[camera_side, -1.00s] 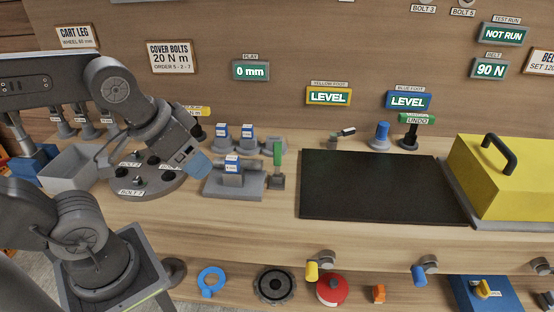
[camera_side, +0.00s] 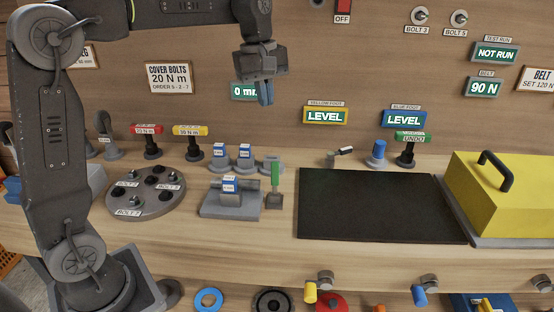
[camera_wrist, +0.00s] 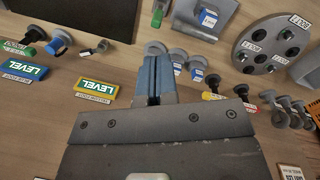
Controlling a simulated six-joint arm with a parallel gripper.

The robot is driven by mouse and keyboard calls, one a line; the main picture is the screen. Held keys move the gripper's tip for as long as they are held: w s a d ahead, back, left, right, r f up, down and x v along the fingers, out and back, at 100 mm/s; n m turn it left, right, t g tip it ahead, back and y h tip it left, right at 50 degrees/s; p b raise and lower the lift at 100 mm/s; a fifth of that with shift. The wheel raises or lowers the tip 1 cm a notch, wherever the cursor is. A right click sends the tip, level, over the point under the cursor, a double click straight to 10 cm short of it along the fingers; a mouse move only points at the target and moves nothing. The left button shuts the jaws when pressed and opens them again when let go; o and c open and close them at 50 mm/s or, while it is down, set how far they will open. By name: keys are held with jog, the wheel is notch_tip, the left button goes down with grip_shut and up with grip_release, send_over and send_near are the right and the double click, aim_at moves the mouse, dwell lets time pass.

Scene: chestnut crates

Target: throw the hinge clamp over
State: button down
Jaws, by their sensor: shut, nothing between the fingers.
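A small upright lever with a green handle (camera_side: 275,174) stands on a dark foot beside a grey fixture base (camera_side: 245,210); it looks like the hinge clamp, though no label says so. The base holds a grey block with a blue-and-white label (camera_side: 230,186). In the wrist view the green handle (camera_wrist: 157,18) and the fixture base (camera_wrist: 226,8) show at the top edge. My gripper (camera_side: 267,95) is high above the bench, in front of the back panel, with blue fingers pointing down. The fingers (camera_wrist: 157,62) are shut and empty, apart from the lever.
A round plate with bolts (camera_side: 146,207) lies left of the fixture. Labelled blocks (camera_side: 220,152) and red and yellow tools (camera_side: 190,130) stand behind. A black mat (camera_side: 380,205) right of the lever is clear. A yellow cover (camera_side: 510,185) stands farther right.

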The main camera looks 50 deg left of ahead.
aim_at(275, 178)
jog(key=w+a+f+n+g+h, duration=0.2)
jog(key=w+a+f+n+g, duration=0.2)
jog(key=w+a+f+n, duration=0.5)
jog(key=shift+w+a+f+n, duration=0.4)
jog(key=shift+w+f+n, duration=0.95)
jog(key=shift+w+n, duration=0.4)
jog(key=shift+s+f, duration=0.1)
jog(key=s+d+f, duration=0.5)
jog(key=f, duration=0.4)
jog(key=shift+s+d, duration=0.2)
jog(key=shift+d, duration=0.05)
jog(key=shift+d, duration=0.1)
